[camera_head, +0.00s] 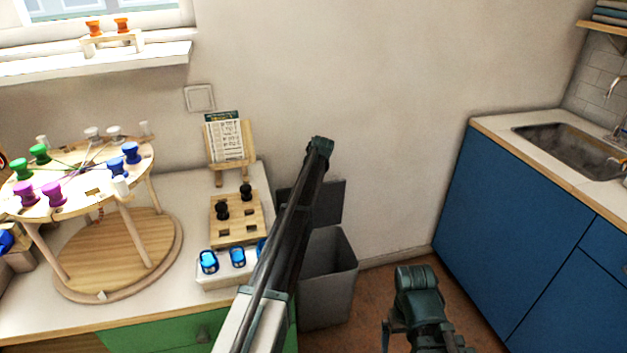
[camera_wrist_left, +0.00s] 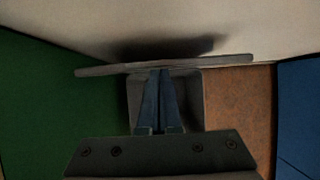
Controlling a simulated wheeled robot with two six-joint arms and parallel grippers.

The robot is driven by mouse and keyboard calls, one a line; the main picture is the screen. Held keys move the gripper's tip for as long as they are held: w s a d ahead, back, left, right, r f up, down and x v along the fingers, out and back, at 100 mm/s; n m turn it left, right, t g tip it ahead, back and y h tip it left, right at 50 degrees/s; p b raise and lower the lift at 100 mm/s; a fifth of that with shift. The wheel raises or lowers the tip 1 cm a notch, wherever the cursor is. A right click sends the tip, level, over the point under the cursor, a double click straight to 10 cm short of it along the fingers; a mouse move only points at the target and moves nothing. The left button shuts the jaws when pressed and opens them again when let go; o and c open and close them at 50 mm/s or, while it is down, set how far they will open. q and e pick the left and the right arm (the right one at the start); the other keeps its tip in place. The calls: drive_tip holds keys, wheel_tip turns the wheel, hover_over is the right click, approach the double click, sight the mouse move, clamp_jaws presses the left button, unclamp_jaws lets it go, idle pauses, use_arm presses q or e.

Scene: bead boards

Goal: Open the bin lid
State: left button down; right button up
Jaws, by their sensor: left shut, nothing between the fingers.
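The grey bin (camera_head: 325,272) stands on the floor beside the green cabinet, with its top open to view. Its dark grey lid (camera_head: 329,203) is raised at the back of the bin, near the wall. In the left wrist view the lid (camera_wrist_left: 100,70) is a thin plate seen almost edge-on, with the bin (camera_wrist_left: 193,100) below it. My left gripper (camera_wrist_left: 160,73) is shut and empty, its fingertips at the lid's edge; I cannot tell whether they touch it. In the head view my left arm crosses in front of the bin and lid.
A worktop (camera_head: 170,300) with a bead stand and a peg board (camera_head: 237,230) lies left of the bin. A blue cabinet (camera_head: 500,220) with a sink (camera_head: 570,150) stands right. Bare floor (camera_head: 375,290) lies between. The wall is close behind.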

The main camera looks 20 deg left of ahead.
use_arm(q)
drive_tip(key=p+v, duration=1.2)
drive_tip(key=v, duration=0.2)
use_arm(e)
wheel_tip(320, 180, up, 12)
use_arm(q)
drive_tip(key=shift+f, duration=0.15)
drive_tip(key=s+d+n+g+h+p, duration=0.1)
drive_tip(key=s+d+n+p, duration=0.1)
drive_tip(key=s+d+n, duration=0.65)
drive_tip(key=s+d+n+g+p, duration=0.1)
drive_tip(key=s+d+n, duration=0.3)
drive_tip(key=s+d, duration=0.8)
drive_tip(key=s+d+r+n+g+p, duration=0.1)
drive_tip(key=s+n, duration=0.5)
drive_tip(key=s, duration=0.7)
drive_tip(key=s+d+r+n+g+h+p, duration=0.1)
drive_tip(key=s+d+n+g, duration=0.1)
drive_tip(key=s+n, duration=0.5)
drive_tip(key=s+d, duration=0.1)
drive_tip(key=s, duration=0.5)
drive_tip(key=shift+r, duration=0.3)
use_arm(e)
wheel_tip(320, 180, up, 5)
drive_tip(key=shift+r, duration=0.15)
drive_tip(key=shift+c, duration=0.3)
